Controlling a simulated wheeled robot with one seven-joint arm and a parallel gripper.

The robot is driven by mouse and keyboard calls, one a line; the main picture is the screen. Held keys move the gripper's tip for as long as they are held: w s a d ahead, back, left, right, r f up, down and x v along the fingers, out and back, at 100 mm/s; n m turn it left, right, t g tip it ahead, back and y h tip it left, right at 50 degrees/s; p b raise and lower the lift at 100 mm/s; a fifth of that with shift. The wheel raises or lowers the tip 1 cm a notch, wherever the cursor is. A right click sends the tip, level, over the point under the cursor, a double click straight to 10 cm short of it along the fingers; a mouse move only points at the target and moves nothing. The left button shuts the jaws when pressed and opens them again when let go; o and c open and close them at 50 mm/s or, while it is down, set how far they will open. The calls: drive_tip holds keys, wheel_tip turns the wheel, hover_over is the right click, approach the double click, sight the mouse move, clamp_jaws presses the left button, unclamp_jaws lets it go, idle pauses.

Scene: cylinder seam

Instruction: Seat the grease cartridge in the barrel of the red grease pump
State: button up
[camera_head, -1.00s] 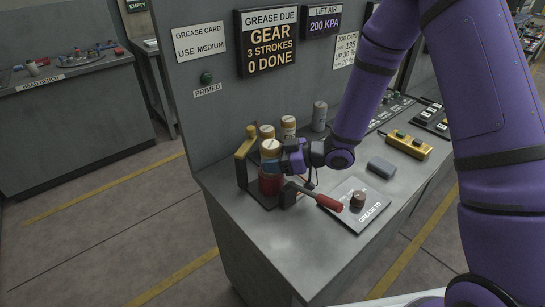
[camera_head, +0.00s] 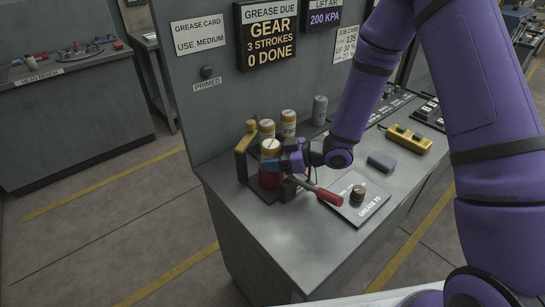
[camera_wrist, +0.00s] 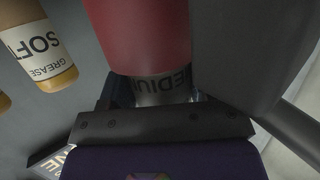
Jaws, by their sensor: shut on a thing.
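Two more cartridges stand behind the pump, one yellow-topped (camera_head: 266,128) and one with a FIRM-like label (camera_head: 289,122). A SOFT cartridge (camera_wrist: 45,50) shows in the wrist view. A grey cylinder (camera_head: 319,110), grey block (camera_head: 381,163), yellow box (camera_head: 408,140) and GREASE TO plate (camera_head: 369,210) are on the bench.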

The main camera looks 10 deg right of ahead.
sight(278, 144)
drive_tip(key=shift+r, duration=2.2)
drive_tip(key=shift+f, duration=2.25)
idle(0.7)
drive_tip(key=o, duration=1.3)
drive_tip(key=shift+c, duration=0.2)
drive_tip(key=v, duration=1)
drive_tip(key=shift+d, duration=0.35)
drive_tip(key=shift+s+r, duration=0.15)
